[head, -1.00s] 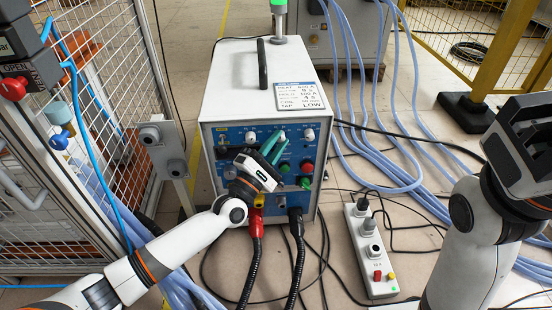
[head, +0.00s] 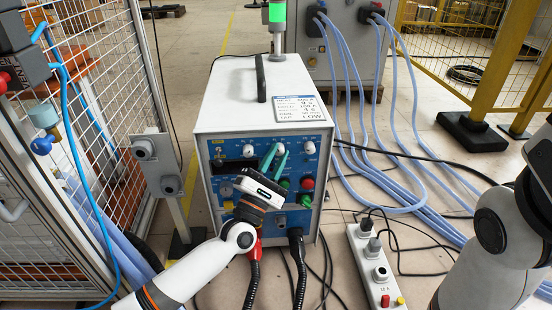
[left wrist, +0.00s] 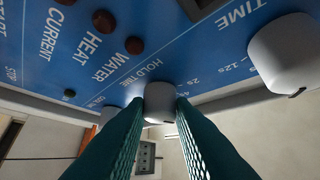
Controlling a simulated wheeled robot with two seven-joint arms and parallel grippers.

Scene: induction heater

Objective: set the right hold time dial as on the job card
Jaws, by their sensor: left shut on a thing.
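The heater's blue front panel (head: 229,205) bears a row of white dials. My left gripper (head: 276,151) reaches up to this row from below. In the left wrist view its teal fingers (left wrist: 160,106) are shut on the white hold time dial (left wrist: 159,98), one on each side. The "HOLD TIME" lettering and the 2s and 4s marks show beside it; the dial's pointer is not clear. The job card (head: 293,102) lies on the heater top; "9 s", "4 s" and "LOW" seem readable, the rest is small. My right arm shows at the right edge, its fingers out of view.
Another white dial (left wrist: 286,56) with a 12s mark sits beside the held one. A power strip (head: 373,266) stands on the floor at right. Blue hoses (head: 392,175) run behind it. A mesh fence (head: 105,90) and a post box (head: 158,165) stand at left.

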